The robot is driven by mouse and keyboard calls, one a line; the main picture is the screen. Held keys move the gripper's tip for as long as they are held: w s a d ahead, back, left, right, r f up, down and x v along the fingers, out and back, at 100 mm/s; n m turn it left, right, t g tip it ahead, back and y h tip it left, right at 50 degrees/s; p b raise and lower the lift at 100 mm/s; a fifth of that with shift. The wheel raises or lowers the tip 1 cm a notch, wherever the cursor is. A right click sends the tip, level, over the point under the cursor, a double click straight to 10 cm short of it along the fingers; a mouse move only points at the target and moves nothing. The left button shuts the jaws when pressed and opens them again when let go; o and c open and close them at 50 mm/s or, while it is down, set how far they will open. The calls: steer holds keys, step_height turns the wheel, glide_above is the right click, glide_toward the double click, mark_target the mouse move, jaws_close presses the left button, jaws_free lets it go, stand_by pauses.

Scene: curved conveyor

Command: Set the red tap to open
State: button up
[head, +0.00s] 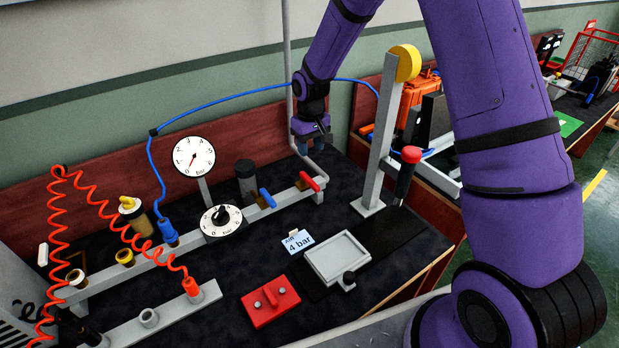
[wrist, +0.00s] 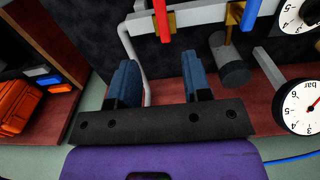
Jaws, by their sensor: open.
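The red tap (head: 310,181) is a short red lever on a brass body near the right end of the grey rail. Its lever lies across the rail. In the wrist view the red tap (wrist: 161,18) shows at the top edge, partly cut off, pointing towards the gap between my fingers. My gripper (head: 311,148) is up behind the rail, beyond the red tap and apart from it. In the wrist view my gripper (wrist: 160,62) has its two blue fingers spread wide with nothing between them.
A blue tap (head: 267,198) sits left of the red one, its lever also across the rail. A dark cylinder (head: 246,182) and a dial gauge (head: 194,156) stand further left. A grey post (head: 382,140) with a yellow top rises to the right. A bent grey pipe (wrist: 130,45) runs close by my fingers.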

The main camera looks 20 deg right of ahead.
mark_target(309, 179)
step_height(309, 179, down, 12)
steer(key=shift+w+a, duration=0.1)
steer(key=shift+w, duration=0.05)
stand_by(0.5)
jaws_close()
